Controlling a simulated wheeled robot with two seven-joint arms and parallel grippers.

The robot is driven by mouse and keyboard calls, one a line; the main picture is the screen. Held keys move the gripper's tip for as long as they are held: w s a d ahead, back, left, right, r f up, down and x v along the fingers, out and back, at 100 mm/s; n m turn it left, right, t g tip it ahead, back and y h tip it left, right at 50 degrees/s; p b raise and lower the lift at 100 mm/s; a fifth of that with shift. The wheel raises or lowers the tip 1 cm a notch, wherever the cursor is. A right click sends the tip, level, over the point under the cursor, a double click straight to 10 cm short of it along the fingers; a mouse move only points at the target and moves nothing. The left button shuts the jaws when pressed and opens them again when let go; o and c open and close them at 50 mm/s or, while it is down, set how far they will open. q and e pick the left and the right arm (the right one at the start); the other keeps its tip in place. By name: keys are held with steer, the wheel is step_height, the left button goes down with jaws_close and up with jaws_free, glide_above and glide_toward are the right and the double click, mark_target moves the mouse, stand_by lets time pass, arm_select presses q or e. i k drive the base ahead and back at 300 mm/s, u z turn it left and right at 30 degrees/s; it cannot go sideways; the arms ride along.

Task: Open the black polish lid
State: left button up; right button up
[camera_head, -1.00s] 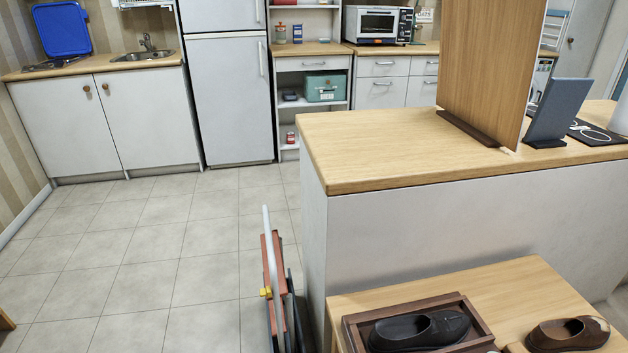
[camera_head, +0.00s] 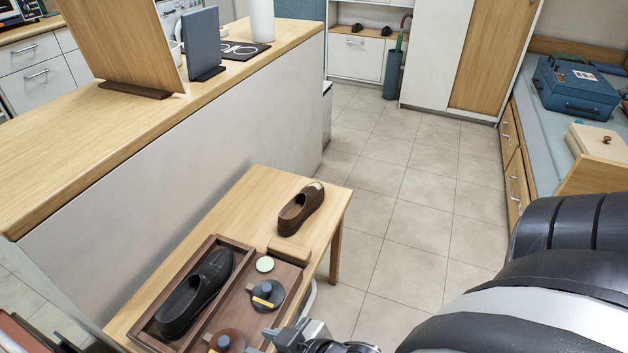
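A dark grey-black round polish tin (camera_head: 267,294) with a yellow strip sits in the right part of a brown wooden tray (camera_head: 246,281) on a small wooden table. It looks closed. A brown round tin (camera_head: 226,341) with a similar strip is nearer me, partly cut off by the frame. My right gripper (camera_head: 300,337) shows at the bottom edge, to the lower right of the black tin and apart from it. Its fingertips are too unclear to tell open from shut. My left gripper is out of view.
A black shoe (camera_head: 195,292) lies in the tray's left compartment. A small round tin with a pale green top (camera_head: 265,264) is behind the black tin. A brown shoe (camera_head: 301,209) stands on the table (camera_head: 262,190). A long counter (camera_head: 100,110) borders the table's left; floor at right is open.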

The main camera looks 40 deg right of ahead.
mark_target(268, 294)
steer(key=z, duration=1)
steer(key=k, duration=1)
steer(key=u, duration=1)
steer(key=i, duration=0.8)
steer(key=z, duration=0.7)
steer(key=i, duration=0.3)
steer(key=z, duration=0.35)
